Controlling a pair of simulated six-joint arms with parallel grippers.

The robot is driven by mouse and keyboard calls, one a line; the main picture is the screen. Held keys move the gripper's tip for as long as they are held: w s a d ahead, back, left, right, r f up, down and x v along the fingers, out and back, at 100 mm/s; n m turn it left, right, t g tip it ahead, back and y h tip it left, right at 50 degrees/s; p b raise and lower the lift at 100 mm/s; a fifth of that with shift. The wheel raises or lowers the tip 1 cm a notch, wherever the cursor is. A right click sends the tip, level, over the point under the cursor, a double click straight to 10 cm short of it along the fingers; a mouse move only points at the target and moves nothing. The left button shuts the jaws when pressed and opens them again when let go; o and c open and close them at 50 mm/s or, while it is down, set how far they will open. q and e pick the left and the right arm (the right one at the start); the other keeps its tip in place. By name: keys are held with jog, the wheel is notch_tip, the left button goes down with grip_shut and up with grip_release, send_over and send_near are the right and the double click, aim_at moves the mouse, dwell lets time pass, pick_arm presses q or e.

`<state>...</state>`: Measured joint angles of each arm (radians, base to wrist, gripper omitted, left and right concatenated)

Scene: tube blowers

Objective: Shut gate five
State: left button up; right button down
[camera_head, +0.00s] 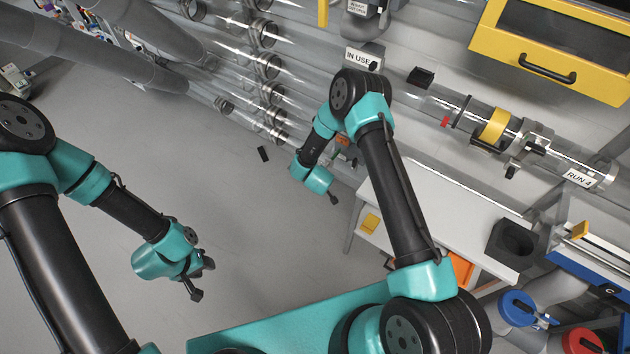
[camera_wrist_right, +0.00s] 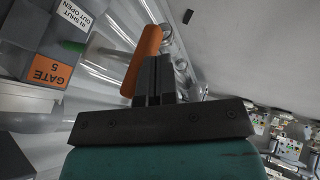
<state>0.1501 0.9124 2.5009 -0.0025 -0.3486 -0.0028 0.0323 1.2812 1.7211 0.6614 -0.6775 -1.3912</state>
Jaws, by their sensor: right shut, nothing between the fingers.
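In the head view, a small orange patch (camera_head: 342,141) shows beside the right wrist. My left gripper (camera_head: 209,264) hangs over the floor at left, its jaw gap unclear.
Clear tubes with metal collars run across the top, one labelled "RUN 4" (camera_head: 579,178). An "IN USE" sign (camera_head: 363,59) is near my right elbow. A white table (camera_head: 440,190) and a black cup-like holder (camera_head: 512,242) are at right. A small black object (camera_head: 263,154) lies on the open floor.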

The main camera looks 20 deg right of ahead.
jog(key=w+d, duration=0.4)
jog(key=d, duration=0.1)
jog(key=w+d, duration=0.2)
jog(key=d, duration=0.1)
jog(key=shift+w, duration=0.1)
jog(key=shift+r, duration=0.1)
jog(key=s+a, duration=0.3)
jog(key=a, duration=0.1)
send_near(331, 162)
jog(key=s+a, duration=0.2)
jog(key=a, duration=0.1)
jog(key=shift+s+a, duration=0.25)
jog(key=shift+a, duration=0.05)
dwell(0.3)
